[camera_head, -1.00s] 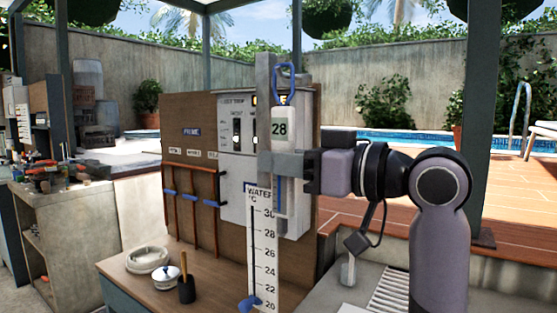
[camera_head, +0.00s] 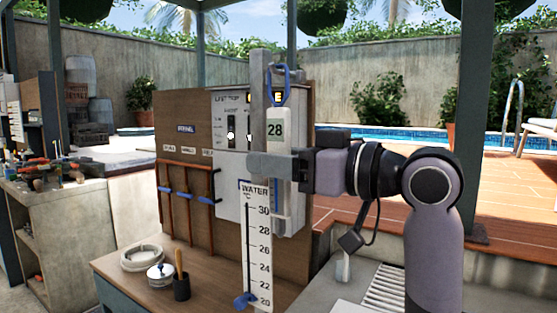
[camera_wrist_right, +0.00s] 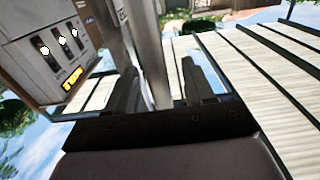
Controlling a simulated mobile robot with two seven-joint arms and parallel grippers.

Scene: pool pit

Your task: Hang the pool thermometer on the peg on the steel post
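The pool thermometer (camera_head: 274,130), a pale body reading "28" with a blue loop (camera_head: 278,85) on top, is upright in front of the grey steel post (camera_head: 259,100). The loop is at the upper part of the post. The peg cannot be made out, so I cannot tell whether the loop is around it. My right gripper (camera_head: 275,166) is at the thermometer's lower part, one finger crossing in front of it. In the right wrist view the fingers (camera_wrist_right: 163,92) stand apart, with a grey upright bar between them and a gap beside the right finger. My left gripper is not in view.
A white "WATER °C" scale board (camera_head: 257,245) stands just below the gripper. A control box (camera_head: 230,170) and brown panel (camera_head: 180,110) are close behind the post. A bench (camera_head: 215,290) holds a lidded pot (camera_head: 160,275) and a dark cup (camera_head: 181,289).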

